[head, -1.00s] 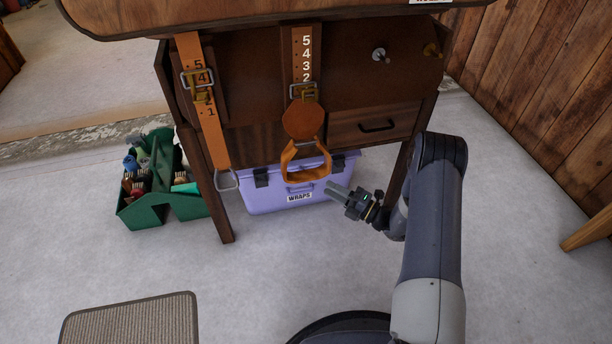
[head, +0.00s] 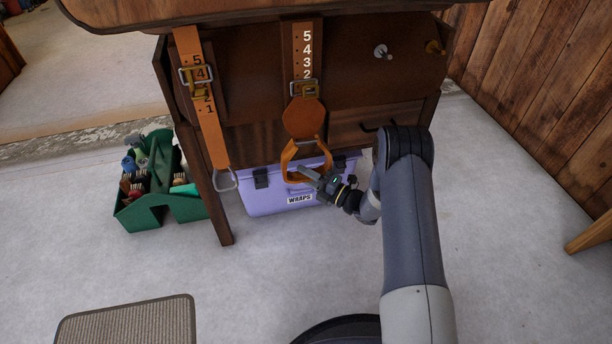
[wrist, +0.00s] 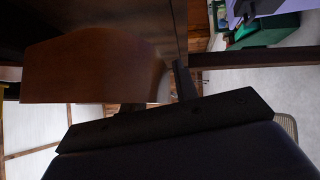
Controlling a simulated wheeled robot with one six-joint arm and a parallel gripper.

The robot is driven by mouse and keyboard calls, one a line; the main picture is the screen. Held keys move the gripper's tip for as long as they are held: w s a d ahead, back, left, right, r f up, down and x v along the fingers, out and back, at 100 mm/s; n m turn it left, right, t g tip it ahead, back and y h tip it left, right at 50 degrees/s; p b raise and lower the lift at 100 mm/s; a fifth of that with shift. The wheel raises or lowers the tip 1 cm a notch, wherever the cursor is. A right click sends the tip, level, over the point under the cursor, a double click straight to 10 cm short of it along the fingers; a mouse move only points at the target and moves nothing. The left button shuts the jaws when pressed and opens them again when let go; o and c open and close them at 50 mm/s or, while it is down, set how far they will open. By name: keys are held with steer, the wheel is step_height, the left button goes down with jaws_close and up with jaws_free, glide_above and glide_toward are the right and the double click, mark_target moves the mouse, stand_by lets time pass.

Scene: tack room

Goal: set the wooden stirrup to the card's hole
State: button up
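The wooden stirrup (head: 288,158) is orange-brown and hangs below a round leather piece (head: 303,118) on the middle strap (head: 298,50). The other finger is mostly hidden, so the grip is unclear. No readable card shows.
A second strap (head: 213,135) at left carries a metal stirrup (head: 224,181) and a buckle near its 4. A lilac WRAPS box (head: 268,203) stands under the rack, and a green tote (head: 155,215) at left.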

mark_target(306, 144)
jaws_close()
stand_by(0.3)
step_height(306, 144, up, 13)
steer(key=p, duration=0.7)
steer(key=shift+f+p, duration=0.15)
steer(key=shift+p, duration=0.2)
steer(key=shift+w, duration=0.1)
steer(key=shift+c, duration=0.4)
jaws_free()
steer(key=shift+o, duration=0.9)
steer(key=shift+f, duration=0.1)
steer(key=p+v, duration=0.1)
steer(key=v, duration=1)
steer(key=shift+p, duration=0.35)
